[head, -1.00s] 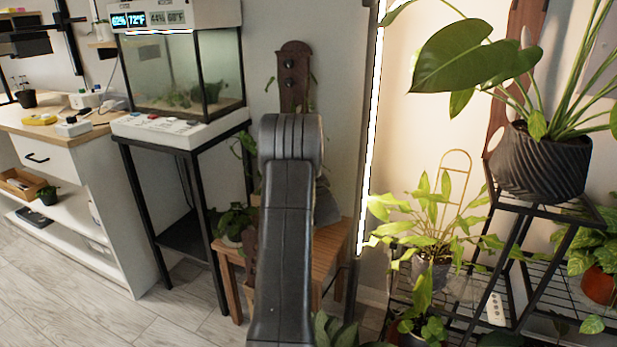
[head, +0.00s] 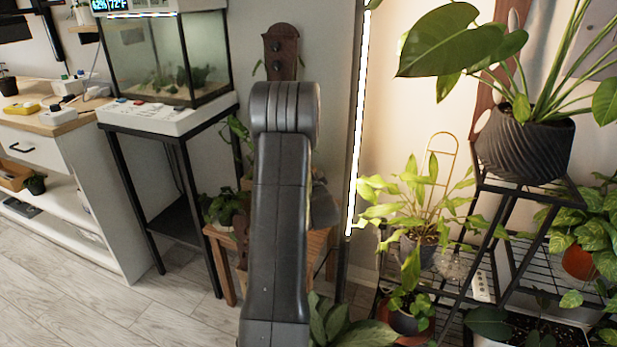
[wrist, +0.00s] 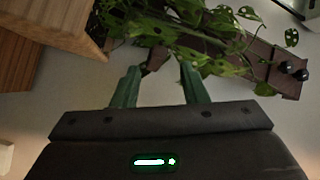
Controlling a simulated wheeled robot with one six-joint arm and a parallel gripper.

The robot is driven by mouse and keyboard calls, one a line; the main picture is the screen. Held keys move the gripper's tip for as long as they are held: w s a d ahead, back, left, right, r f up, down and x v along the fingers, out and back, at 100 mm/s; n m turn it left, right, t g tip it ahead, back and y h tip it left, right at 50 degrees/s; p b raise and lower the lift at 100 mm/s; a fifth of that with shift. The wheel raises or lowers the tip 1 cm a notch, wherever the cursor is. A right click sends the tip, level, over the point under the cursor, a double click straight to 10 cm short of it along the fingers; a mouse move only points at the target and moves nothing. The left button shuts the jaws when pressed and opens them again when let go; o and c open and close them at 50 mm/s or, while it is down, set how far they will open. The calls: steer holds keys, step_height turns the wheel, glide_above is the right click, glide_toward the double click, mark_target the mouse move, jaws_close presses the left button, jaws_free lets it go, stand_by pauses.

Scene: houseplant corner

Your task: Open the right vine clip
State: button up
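No vine clip can be made out clearly in either view. The fingertips point toward the vine and board. The head view hides my gripper behind my arm.
A wooden stool (head: 222,262) stands behind my arm, and wood (wrist: 60,22) fills the wrist view's upper left. A glass terrarium (head: 165,60) on a black stand is at left. A lit upright strip (head: 360,120) and a black plant rack (head: 490,240) are at right.

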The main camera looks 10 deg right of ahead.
steer(key=s, duration=0.5)
steer(key=shift+s+p, duration=0.3)
steer(key=shift+s, duration=0.1)
